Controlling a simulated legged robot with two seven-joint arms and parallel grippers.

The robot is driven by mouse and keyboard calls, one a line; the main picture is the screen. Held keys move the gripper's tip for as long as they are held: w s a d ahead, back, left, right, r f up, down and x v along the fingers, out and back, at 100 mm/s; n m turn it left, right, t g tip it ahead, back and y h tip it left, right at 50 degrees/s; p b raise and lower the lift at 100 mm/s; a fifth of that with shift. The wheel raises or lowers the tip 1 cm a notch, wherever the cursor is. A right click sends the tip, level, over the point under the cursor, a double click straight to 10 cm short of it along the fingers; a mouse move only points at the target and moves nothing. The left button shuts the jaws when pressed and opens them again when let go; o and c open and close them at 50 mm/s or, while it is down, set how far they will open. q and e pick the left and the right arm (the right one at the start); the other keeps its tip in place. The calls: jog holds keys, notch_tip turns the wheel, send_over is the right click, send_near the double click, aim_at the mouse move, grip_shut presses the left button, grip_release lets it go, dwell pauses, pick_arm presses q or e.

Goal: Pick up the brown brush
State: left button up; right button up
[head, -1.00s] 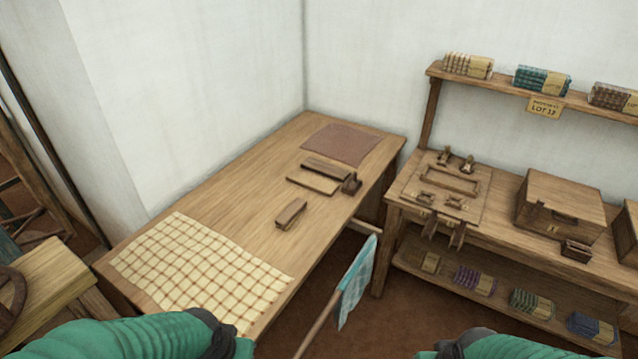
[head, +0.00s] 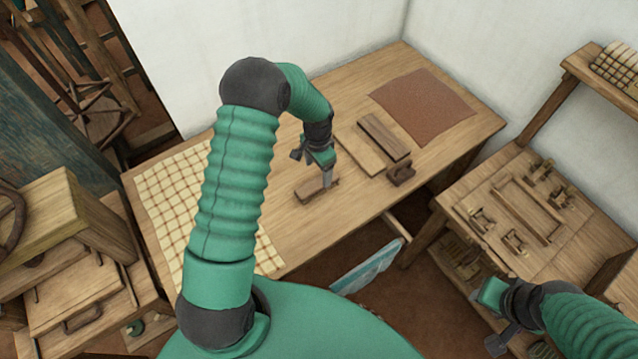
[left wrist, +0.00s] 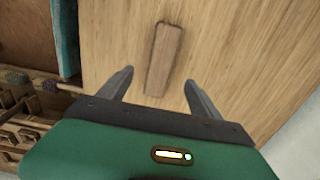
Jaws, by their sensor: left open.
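The brown brush (head: 308,191), a small oblong brown block, lies on the wooden table near its front edge. In the left wrist view the brush (left wrist: 164,58) lies between and just beyond the two spread fingers of the left gripper (left wrist: 159,78). The fingers are open, with wood showing on both sides of the brush. My right gripper (head: 495,315) is at the lower right, away from the brush, over the floor beside the side bench; its finger state is unclear.
The table (head: 355,210) also holds a checked cloth (head: 170,190), two flat wooden pieces (head: 384,137), a small dark brown block (head: 400,173) and a reddish-brown mat (head: 422,107). A side bench (head: 545,210) stands at right.

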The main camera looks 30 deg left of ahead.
aim_at(317, 183)
pick_arm(q)
notch_tip(317, 183, down, 8)
jog(key=shift+a+f+p, duration=0.15)
jog(key=shift+f+p, duration=0.1)
jog(key=shift+p, duration=0.6)
jog(key=shift+s+r, duration=0.1)
jog(key=shift+c, duration=1.2)
jog(key=c, duration=1.3)
jog(key=r, duration=0.1)
jog(key=r+b, duration=0.1)
jog(key=r, duration=0.1)
jog(key=shift+s+r, duration=0.2)
jog(key=shift+r, duration=0.05)
jog(key=s+b, duration=0.1)
jog(key=s, duration=0.4)
jog(key=s+d+r, duration=0.1)
jog(key=s, duration=0.4)
jog(key=s+d+b, duration=0.1)
jog(key=s, duration=0.4)
jog(key=shift+s+d+r+b, duration=0.15)
jog(key=shift+s+r+b, duration=0.1)
jog(key=shift+b, duration=0.1)
